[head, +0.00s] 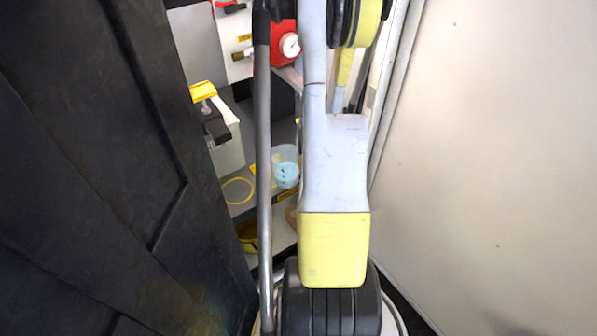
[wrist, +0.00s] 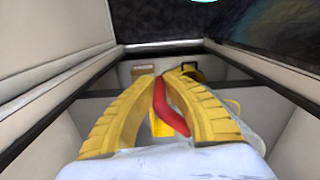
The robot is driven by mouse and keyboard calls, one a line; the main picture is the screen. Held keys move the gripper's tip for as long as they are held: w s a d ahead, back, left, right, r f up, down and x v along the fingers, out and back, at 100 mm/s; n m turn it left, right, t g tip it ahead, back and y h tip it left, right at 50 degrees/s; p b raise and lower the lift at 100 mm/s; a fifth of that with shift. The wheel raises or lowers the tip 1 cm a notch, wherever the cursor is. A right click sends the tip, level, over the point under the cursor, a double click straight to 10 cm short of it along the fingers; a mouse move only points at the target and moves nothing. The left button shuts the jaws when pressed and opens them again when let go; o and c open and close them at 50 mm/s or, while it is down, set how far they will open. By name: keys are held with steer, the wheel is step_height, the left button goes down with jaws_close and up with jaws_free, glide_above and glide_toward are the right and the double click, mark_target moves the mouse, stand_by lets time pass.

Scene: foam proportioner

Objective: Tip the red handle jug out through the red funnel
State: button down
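In the wrist view, the two yellow fingers of my gripper (wrist: 161,80) close in around a red handle (wrist: 173,108). The handle runs between the fingers, against the right one, and the fingertips are nearly together at its far end. A pale, whitish body with a yellow edge shows partly behind the right finger; I cannot tell if it belongs to the jug. The jug's body and what it holds are mostly hidden. My gripper is not visible in the head view. I cannot make out a red funnel in either view.
In the head view, a red housing with a white gauge (head: 284,47) sits behind my arm. A pale container with a yellow top (head: 205,91) stands left of it. A bluish tub (head: 286,172) and a yellow ring (head: 238,191) are on the shelf. Dark and cream panels flank the narrow space.

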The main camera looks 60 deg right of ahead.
steer(key=s+r, duration=0.2)
steer(key=s, duration=1.9)
steer(key=shift+s+r+b, duration=0.2)
steer(key=shift+r+b, duration=0.15)
steer(key=shift+r, duration=0.05)
